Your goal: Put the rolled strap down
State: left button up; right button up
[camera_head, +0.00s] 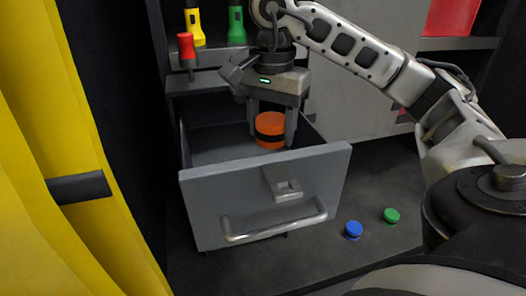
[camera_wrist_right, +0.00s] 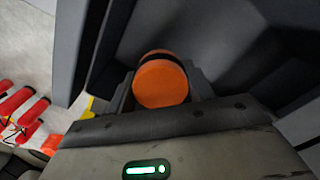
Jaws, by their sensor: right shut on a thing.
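The rolled strap (camera_head: 269,124) is an orange roll with a black band. My right gripper (camera_head: 271,135) is shut on it, one finger on each side, inside or just over the open grey drawer (camera_head: 265,185). I cannot tell whether the strap touches the drawer floor. In the right wrist view the strap (camera_wrist_right: 161,83) shows its round orange face between the fingers. My left gripper is not in view.
Blue (camera_head: 353,229) and green (camera_head: 390,215) caps lie on the dark floor right of the drawer. Red (camera_head: 187,50), yellow (camera_head: 194,25) and green (camera_head: 236,24) flashlights stand on the shelf behind. Yellow cloth (camera_head: 60,200) hangs at the left.

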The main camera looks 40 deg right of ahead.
notch_tip(320, 180, down, 6)
jog(key=shift+f+b, duration=0.25)
jog(key=shift+b, duration=0.6)
jog(key=shift+f, duration=0.3)
jog(key=shift+w+f, duration=0.1)
jog(key=shift+f, duration=2.35)
jog(key=shift+f, duration=0.1)
jog(key=shift+f, duration=0.15)
jog(key=o, duration=1.1)
